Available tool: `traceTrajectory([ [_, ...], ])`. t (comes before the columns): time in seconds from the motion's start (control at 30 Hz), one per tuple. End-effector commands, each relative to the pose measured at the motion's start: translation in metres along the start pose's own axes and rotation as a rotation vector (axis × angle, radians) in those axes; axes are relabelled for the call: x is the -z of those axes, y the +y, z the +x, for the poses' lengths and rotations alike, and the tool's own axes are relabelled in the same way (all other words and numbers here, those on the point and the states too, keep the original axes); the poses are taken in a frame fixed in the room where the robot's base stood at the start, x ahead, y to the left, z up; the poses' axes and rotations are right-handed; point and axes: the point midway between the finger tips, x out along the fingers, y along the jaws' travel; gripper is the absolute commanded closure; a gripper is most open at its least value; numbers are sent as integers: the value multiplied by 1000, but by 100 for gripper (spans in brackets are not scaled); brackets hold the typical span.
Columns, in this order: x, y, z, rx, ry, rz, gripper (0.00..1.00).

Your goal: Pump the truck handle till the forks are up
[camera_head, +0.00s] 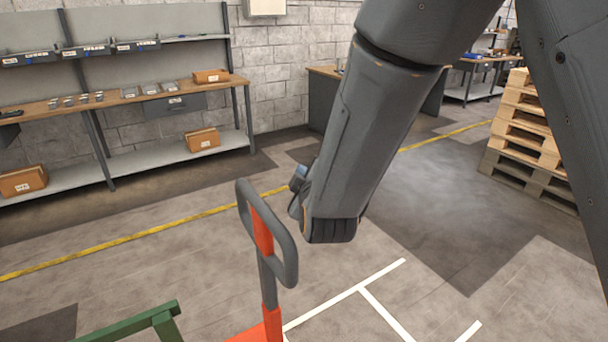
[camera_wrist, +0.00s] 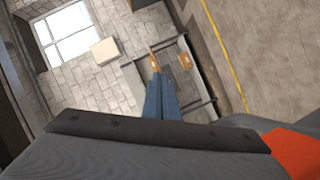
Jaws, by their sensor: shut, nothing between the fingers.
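The truck handle (camera_head: 267,232) is a grey loop with a red-orange centre bar, standing nearly upright on a grey shaft (camera_head: 268,284) above a red-orange base (camera_head: 272,325). The forks are not visible in either view. My arm hangs from the top right in the head view and ends just right of the handle loop. My gripper's fingers are mostly hidden behind the arm there. In the wrist view my gripper (camera_wrist: 163,80) shows as two blue fingers close together and empty. A red-orange piece (camera_wrist: 296,150) shows at that view's lower right.
A workbench (camera_head: 120,100) with shelves and boxes stands along the left wall. Stacked wooden pallets (camera_head: 525,130) stand at the right. A green frame (camera_head: 130,322) is at the lower left. White floor lines (camera_head: 350,292) lie on open floor right of the handle.

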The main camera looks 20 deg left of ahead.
Motion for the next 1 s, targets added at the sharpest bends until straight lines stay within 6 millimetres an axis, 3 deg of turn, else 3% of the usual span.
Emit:
traceTrajectory([
  [0.33,-3,0,66,1,-2,1,100],
  [0.6,-33,-1,71,2,0,1,100],
  [1.0,-37,-2,72,3,3,1,100],
])
